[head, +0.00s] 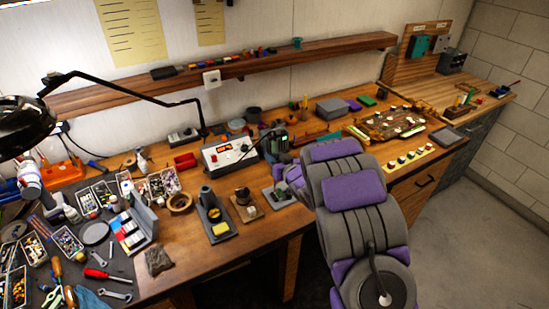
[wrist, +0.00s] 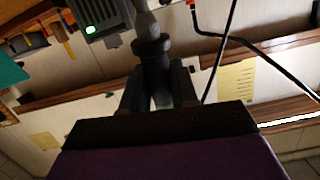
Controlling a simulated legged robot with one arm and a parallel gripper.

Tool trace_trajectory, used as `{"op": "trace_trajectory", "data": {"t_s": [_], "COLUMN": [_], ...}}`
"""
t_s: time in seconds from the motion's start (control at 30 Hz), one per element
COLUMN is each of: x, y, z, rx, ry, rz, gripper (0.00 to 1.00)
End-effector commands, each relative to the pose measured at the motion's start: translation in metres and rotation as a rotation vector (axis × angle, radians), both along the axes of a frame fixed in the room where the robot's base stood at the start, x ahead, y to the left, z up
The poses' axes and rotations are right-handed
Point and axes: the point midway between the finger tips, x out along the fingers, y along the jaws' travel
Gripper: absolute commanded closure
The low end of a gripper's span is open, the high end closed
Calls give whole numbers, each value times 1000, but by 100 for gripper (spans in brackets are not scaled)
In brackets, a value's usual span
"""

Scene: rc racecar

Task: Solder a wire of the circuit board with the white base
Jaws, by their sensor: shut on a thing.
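My gripper (wrist: 160,85) is shut on a dark, collared handle that looks like a soldering iron (wrist: 153,55); its tip runs out of the top of the wrist view. In the head view my purple and grey arm reaches over the bench, and the gripper (head: 291,176) is partly hidden at its left side, right of the soldering station (head: 230,153). A large brown board with pale parts (head: 388,124) lies at the bench's right. A small item on a tan base (head: 246,213) stands left of my gripper. I cannot tell which board has the white base.
A grey stand with a yellow sponge (head: 217,228) sits at the front of the bench (head: 265,234). A lamp arm (head: 130,88) crosses the left side. Tools and parts trays crowd the left. A dark box with a green light (wrist: 98,16) is near the gripper.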

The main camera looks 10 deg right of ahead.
Motion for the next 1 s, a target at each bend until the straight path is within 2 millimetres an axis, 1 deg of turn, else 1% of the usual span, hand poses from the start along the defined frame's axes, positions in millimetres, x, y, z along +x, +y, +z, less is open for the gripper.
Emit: {"op": "trace_trajectory", "data": {"t_s": [0.3,1.0], "x": [0,0], "y": [-9,-16], "z": [0,0], "rx": [3,2], "ry": [0,0], "rz": [-2,0], "gripper": [98,98]}}
